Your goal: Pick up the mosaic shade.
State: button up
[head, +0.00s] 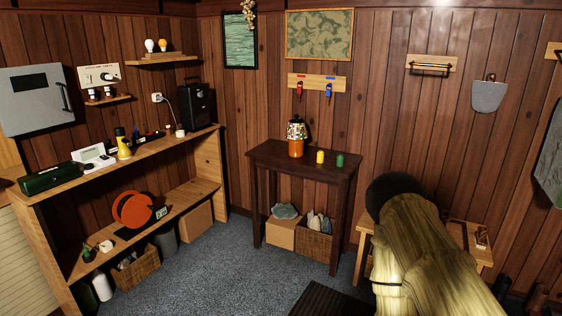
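The mosaic shade (297,130) is a small multicoloured shade in the middle of the head view. It sits upright on top of an orange lamp base (296,148). The lamp stands on a dark wooden side table (276,155) against the wall. No gripper fingers show in this view. Nothing is seen touching the shade.
A yellow cylinder (320,157) and a green one (340,161) stand right of the lamp. Left is a cluttered wooden workbench (150,150). A low wooden bench (464,239) stands at right, partly hidden by a large yellowish ribbed form. Grey carpet (235,270) is open before the table.

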aim_at(296, 129)
jog(key=z, duration=0.05)
jog(key=i, duration=1.85)
